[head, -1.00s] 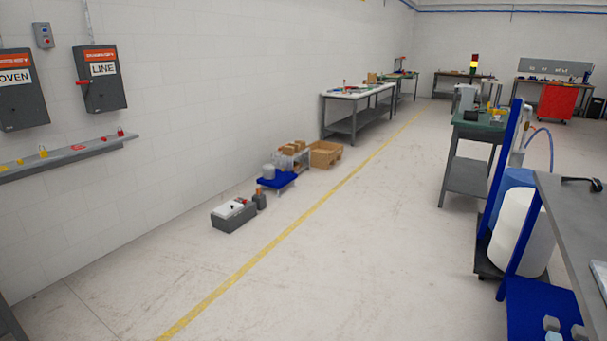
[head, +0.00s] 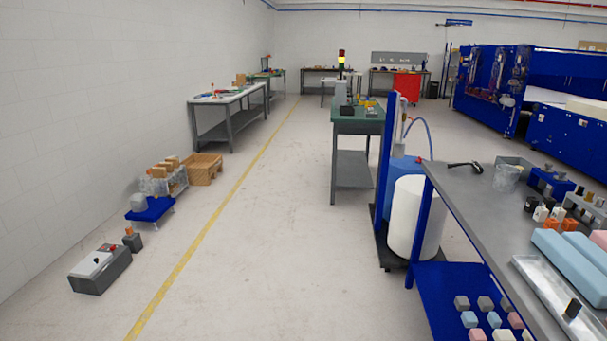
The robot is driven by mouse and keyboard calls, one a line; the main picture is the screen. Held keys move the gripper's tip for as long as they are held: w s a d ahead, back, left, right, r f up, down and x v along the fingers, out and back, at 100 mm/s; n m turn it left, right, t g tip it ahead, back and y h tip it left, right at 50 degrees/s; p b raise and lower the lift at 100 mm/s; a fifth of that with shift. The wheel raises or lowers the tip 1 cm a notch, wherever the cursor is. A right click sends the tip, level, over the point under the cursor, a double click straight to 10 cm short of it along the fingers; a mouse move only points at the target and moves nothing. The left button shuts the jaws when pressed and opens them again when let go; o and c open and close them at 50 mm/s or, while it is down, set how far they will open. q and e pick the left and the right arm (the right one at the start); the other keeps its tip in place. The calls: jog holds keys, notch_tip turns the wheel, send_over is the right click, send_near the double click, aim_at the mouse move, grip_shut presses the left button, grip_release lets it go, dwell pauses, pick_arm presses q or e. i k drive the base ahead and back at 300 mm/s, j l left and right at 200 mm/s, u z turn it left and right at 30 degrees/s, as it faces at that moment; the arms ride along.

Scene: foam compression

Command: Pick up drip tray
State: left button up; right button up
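A long, shallow, silvery metal tray (head: 540,287) lies on the grey top of the workbench (head: 462,203) at the lower right. It looks like the drip tray, but I cannot be sure. A small dark block (head: 573,308) stands at its near right part. Light blue foam blocks (head: 578,262) lie right beside it, and the tray's near end runs close to the picture's right edge. Neither of my grippers is in view.
The bench's blue lower shelf (head: 440,300) holds several small foam cubes. A white drum (head: 418,220) and a blue drum (head: 402,178) stand behind the bench. A grey box (head: 100,268) sits on the floor at left. The floor around the yellow line (head: 185,258) is clear.

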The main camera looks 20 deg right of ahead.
aim_at(579, 324)
jog(key=i+z, duration=0.35)
jog(key=i, duration=0.2)
jog(key=i+z, duration=0.4)
jog(key=i, duration=0.15)
jog(key=i+l+u, duration=0.1)
jog(key=i, duration=0.45)
jog(key=i+l+u, duration=0.1)
jog(key=i, duration=0.4)
jog(key=u, duration=8.45)
